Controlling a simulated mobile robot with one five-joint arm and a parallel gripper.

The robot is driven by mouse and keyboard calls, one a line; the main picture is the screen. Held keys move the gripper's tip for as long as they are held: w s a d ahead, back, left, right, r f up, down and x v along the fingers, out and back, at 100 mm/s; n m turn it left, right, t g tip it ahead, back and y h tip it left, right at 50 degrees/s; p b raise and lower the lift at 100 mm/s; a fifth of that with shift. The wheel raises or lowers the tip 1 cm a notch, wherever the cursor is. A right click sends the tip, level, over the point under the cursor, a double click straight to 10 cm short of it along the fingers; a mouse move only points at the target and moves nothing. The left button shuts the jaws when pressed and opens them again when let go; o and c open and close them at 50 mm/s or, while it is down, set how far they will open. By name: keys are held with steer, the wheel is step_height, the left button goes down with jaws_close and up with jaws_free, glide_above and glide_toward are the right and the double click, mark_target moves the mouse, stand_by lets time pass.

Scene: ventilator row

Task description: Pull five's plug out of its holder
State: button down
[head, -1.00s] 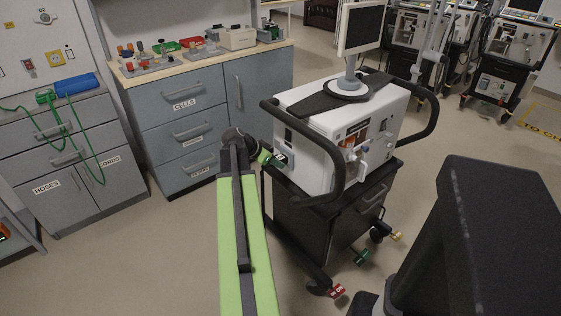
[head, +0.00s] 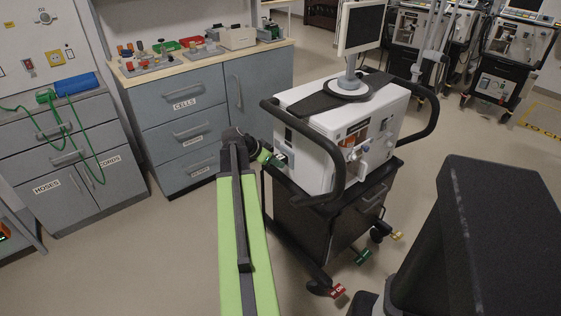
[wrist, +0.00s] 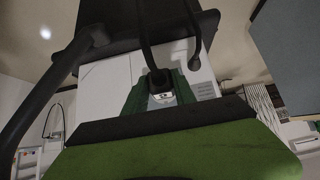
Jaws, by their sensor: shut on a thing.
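The white ventilator (head: 318,172) stands on a black cart, with its near left side facing my arm. My gripper (head: 277,160) is at that side, low on the white housing. In the wrist view my gripper (wrist: 160,86) has its green fingers shut on a small dark plug (wrist: 160,76), with a pale part below it. A black cable (wrist: 146,45) runs up from the plug. I cannot tell whether the plug is still seated in its holder, as the fingers and gripper body hide much of it. I see no readable number on the ventilator.
A black handle rail (head: 337,150) curves around the ventilator close to my gripper. Blue-grey drawers (head: 190,130) stand behind to the left, with hose and cord cupboards (head: 65,160) further left. Other ventilators (head: 505,55) stand at the back right. Floor is clear at the left.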

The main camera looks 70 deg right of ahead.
steer(key=shift+w+a, duration=0.25)
steer(key=shift+w+a, duration=0.65)
steer(key=shift+a, duration=0.35)
steer(key=shift+w+a, duration=0.6)
steer(key=shift+a, duration=0.35)
